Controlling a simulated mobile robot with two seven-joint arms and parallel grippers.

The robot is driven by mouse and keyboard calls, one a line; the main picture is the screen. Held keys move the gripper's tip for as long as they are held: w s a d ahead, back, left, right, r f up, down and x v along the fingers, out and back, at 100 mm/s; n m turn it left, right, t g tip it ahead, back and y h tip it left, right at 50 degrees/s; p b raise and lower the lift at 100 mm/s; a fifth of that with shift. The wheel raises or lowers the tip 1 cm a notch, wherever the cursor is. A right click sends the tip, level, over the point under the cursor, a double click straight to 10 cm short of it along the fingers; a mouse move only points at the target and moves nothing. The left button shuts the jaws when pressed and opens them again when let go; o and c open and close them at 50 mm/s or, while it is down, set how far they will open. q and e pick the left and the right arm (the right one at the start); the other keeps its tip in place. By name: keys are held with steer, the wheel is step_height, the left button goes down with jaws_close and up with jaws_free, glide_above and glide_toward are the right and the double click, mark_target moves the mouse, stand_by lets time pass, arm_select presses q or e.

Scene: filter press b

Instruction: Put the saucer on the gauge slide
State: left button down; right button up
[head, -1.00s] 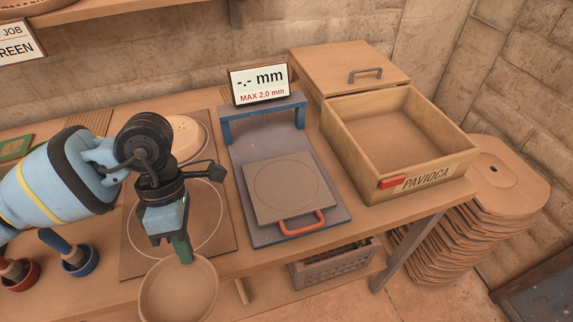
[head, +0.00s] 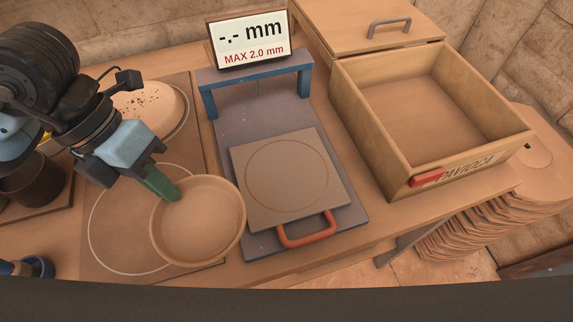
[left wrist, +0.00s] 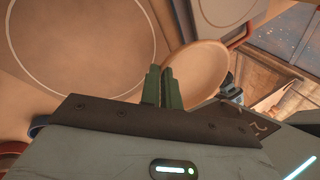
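The saucer (head: 203,222) is a shallow round tan dish, held by its left rim in my left gripper (head: 168,190). The gripper's green fingers are shut on that rim. The saucer is over the right part of the circle-marked mat, just left of the slide, and the head view does not clearly show its height. The left wrist view also shows the saucer (left wrist: 197,75) beside the fingertips (left wrist: 163,88). The gauge slide (head: 287,178) is a flat grey-brown plate with a ring mark and a red handle (head: 307,231) at its front. It is empty. My right gripper is not seen.
A blue gauge bridge (head: 257,80) stands behind the slide, under a display (head: 251,41) reading "-.- mm, MAX 2.0 mm". An open, empty wooden box (head: 425,105) stands at right. A pale speckled round (head: 150,108) lies behind my gripper on another marked circle.

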arm_select(q)
steer(key=shift+r, duration=0.1)
steer(key=p, duration=0.1)
glide_above(263, 157)
steer(key=a, duration=0.2)
steer(key=shift+w+d+f, duration=0.1)
steer(key=shift+d+f, duration=0.1)
steer(key=shift+f, duration=0.55)
steer(key=shift+w+d+f, duration=0.1)
steer(key=shift+d+f, duration=0.05)
steer(key=shift+f, duration=1.65)
steer(key=shift+f, duration=0.1)
steer(key=c, duration=1.6)
jaws_free()
